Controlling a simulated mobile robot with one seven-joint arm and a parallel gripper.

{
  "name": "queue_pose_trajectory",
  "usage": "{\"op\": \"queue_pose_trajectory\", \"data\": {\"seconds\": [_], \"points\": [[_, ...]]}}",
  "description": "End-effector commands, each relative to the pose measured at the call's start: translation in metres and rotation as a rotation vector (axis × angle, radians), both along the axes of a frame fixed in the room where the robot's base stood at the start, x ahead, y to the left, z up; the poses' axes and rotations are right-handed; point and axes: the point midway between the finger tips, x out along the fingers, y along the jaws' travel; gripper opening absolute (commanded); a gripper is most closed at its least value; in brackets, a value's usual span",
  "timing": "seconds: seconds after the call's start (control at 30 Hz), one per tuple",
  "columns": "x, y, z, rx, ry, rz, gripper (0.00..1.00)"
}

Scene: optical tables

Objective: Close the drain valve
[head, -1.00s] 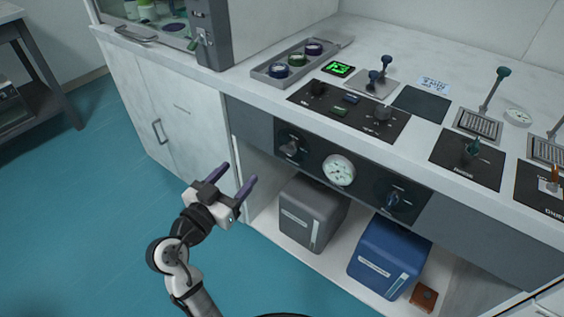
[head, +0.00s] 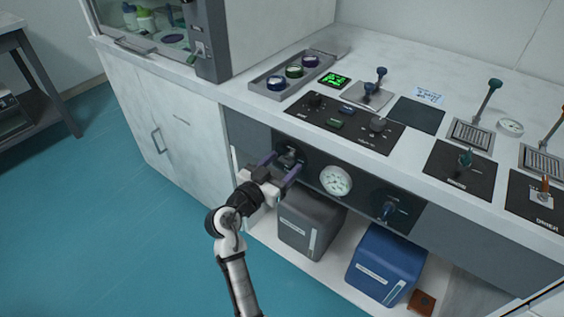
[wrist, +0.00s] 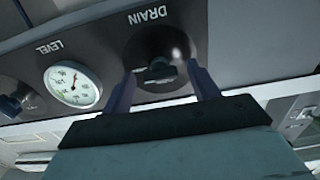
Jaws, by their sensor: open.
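The drain valve (wrist: 158,66) is a dark round knob with a raised grip bar, under a DRAIN label in the wrist view. In the head view the drain valve (head: 290,155) is at the left end of the dark front panel. My gripper (head: 281,165) is open in front of it, and its purple fingers point at the panel. In the wrist view the fingers of my gripper (wrist: 162,78) are on either side of the knob's lower part. I cannot tell whether they touch it. The gripper partly hides the valve in the head view.
A round LEVEL gauge (head: 336,181) and another blue-handled valve (head: 389,209) are to the right on the panel. A grey box (head: 310,222) and a blue box (head: 386,265) stand on the shelf below. The worktop overhangs the panel. Floor to the left is clear.

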Motion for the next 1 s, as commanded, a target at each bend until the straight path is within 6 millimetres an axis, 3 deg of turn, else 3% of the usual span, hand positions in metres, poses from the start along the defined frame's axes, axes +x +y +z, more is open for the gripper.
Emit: {"op": "queue_pose_trajectory", "data": {"seconds": [0.33, 0.7, 1.0], "points": [[0.0039, -0.0026, 0.0000, 0.000, 0.000, 0.001, 0.60], [0.0037, -0.0024, 0.0001, 0.000, 0.000, 0.001, 0.15], [0.0036, -0.0026, 0.0004, -0.034, 0.025, 0.001, 0.15]]}}
